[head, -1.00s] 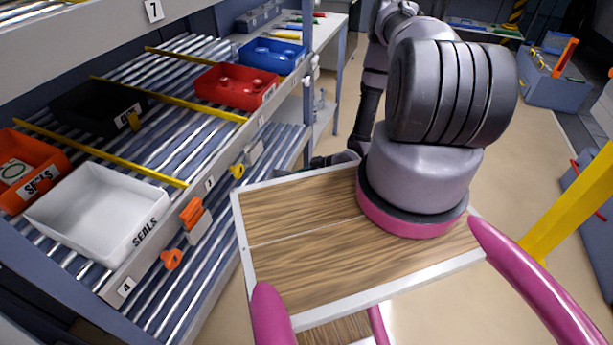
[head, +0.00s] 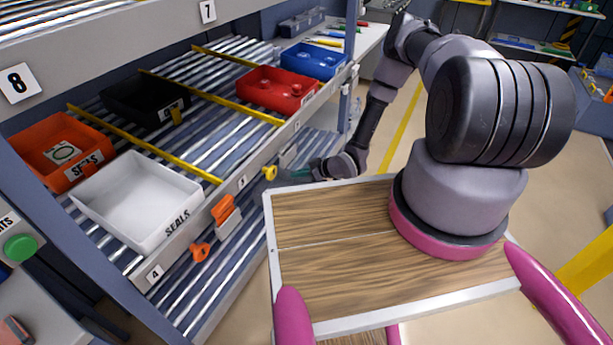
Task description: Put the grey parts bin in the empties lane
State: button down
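A pale grey to white open bin (head: 135,203) labelled SEALS sits at the front of the upper sloped roller shelf (head: 215,140), and it looks empty. An orange bin (head: 60,152) with SEALS on its label and a ring-marked item inside stands behind it to the left. My gripper (head: 300,173) is at the shelf's front edge, to the right of the pale bin and well apart from it. It is small and partly dark against the rollers, so its fingers are unclear. A lower roller level (head: 205,300) shows bare rollers. No lane is readably marked as empties.
A black bin (head: 140,97), a red bin (head: 277,92) and a blue bin (head: 313,61) stand farther along the shelf between yellow dividers (head: 205,95). Orange clips (head: 222,208) stick out from the front rail. My wooden-topped base is close to the rack.

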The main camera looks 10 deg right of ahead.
jog(key=w+a, duration=0.2)
jog(key=a, duration=0.1)
jog(key=w+a+f, duration=0.1)
jog(key=w+a, duration=0.2)
jog(key=a, duration=0.1)
jog(key=w+a, duration=0.3)
jog(key=shift+a+f, duration=0.2)
jog(key=shift+f, duration=0.05)
jog(key=shift+w+a+f, duration=0.1)
jog(key=shift+f, duration=1.35)
jog(key=c, duration=1)
grip_release()
jog(key=shift+o, duration=0.2)
notch_tip(320, 180, up, 7)
